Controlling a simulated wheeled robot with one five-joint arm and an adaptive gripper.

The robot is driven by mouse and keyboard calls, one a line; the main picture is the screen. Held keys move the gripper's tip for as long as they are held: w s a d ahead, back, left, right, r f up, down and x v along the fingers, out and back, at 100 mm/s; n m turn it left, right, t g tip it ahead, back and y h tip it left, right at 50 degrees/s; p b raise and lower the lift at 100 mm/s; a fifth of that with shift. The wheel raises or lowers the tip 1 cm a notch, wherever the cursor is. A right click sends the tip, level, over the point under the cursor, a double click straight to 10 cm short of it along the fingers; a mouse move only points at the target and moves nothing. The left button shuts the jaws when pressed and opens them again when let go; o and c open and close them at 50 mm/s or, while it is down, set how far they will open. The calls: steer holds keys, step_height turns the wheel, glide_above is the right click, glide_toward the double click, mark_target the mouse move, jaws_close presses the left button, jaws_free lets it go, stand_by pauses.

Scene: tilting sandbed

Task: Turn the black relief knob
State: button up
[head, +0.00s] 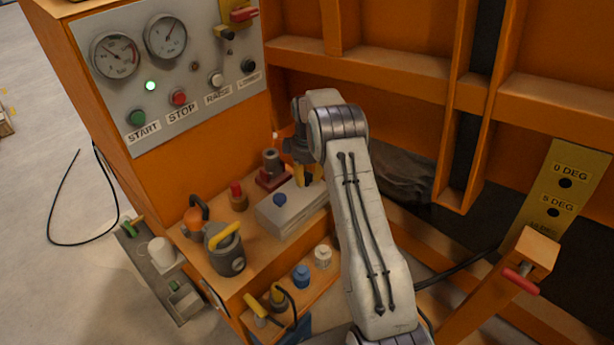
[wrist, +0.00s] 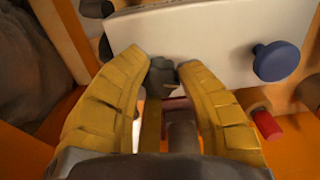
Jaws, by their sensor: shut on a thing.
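The black relief knob (wrist: 162,70) shows as a small dark piece between the tips of my gripper (wrist: 163,68) in the wrist view. The two yellow fingers are shut on it, one on each side, at the edge of the pale grey block (wrist: 205,35). Much of the knob is hidden by the fingers. In the head view my gripper (head: 309,174) points down at the far right end of the grey block (head: 292,222). The knob itself is hidden there. A blue knob (head: 280,200) stands on the same block, apart from the fingers; it also shows in the wrist view (wrist: 277,60).
A red-based post (head: 271,169) and a red-capped fitting (head: 237,194) stand just left of my gripper. A padlock-like body with a yellow handle (head: 226,252) is nearer. The gauge panel (head: 165,75) rises behind. Orange frame beams (head: 370,58) lie right.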

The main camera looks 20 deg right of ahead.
mark_target(307, 176)
steer(key=m, duration=0.4)
steer(key=shift+s+f+m, duration=0.1)
steer(key=shift+f+m, duration=0.05)
steer(key=shift+m, duration=0.15)
steer(key=m, duration=0.4)
steer(key=shift+m, duration=0.4)
steer(key=o, duration=1.2)
step_height(307, 176, up, 12)
steer(key=shift+r, duration=0.1)
